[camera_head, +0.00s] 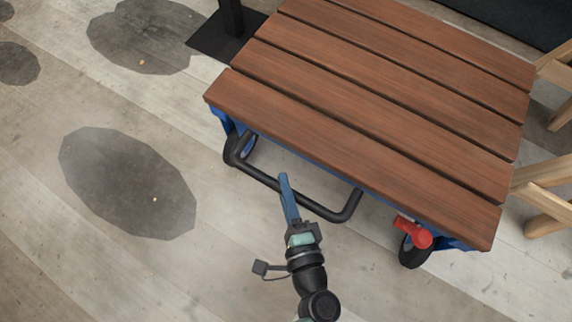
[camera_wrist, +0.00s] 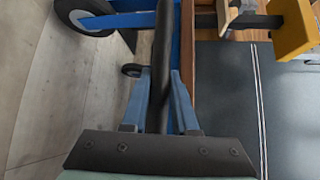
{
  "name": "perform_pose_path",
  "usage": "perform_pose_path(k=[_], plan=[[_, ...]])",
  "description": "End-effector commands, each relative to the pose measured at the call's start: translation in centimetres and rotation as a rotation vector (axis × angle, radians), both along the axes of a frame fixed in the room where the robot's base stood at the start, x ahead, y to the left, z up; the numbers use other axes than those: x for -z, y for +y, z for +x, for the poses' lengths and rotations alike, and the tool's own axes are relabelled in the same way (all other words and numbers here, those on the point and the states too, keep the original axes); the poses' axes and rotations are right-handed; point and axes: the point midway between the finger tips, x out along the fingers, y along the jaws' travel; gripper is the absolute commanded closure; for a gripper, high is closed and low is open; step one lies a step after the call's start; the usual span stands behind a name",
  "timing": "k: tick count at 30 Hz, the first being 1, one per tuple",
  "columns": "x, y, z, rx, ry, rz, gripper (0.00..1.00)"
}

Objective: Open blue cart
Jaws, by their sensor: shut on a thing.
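The blue cart (camera_head: 222,115) shows as a blue frame under a brown slatted wooden top in the head view. A black bent bar handle (camera_head: 337,215) sticks out from its near side. My gripper (camera_head: 285,180) reaches up to this handle from below, with its blue fingers at the middle of the bar. In the wrist view, my gripper (camera_wrist: 160,76) has one finger on each side of the black handle (camera_wrist: 162,45) and is shut on it. The blue frame (camera_wrist: 186,40) and a black wheel (camera_wrist: 82,14) lie beyond. The slatted top hides most of the cart from above.
A red part (camera_head: 414,232) sits beside a black wheel at the cart's near right corner. A black post on a flat base (camera_head: 228,38) stands at the upper left. Wooden legs (camera_head: 545,190) are at right. The plank floor at left is free, with dark patches.

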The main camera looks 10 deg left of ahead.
Motion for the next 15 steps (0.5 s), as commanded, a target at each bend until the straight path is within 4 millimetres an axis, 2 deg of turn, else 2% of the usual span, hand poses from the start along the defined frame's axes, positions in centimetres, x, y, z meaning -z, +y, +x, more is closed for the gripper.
perform_pose_path(k=[6, 7, 11, 15], plan=[[-0.01, -0.18, 0.06, 0.006, 0.000, -0.002, 1.00], [-0.01, -0.18, 0.06, 0.006, 0.000, -0.002, 0.67], [-0.01, -0.14, 0.06, 0.005, 0.000, -0.002, 0.44], [-0.02, -0.09, 0.05, 0.003, 0.000, -0.001, 0.43]])
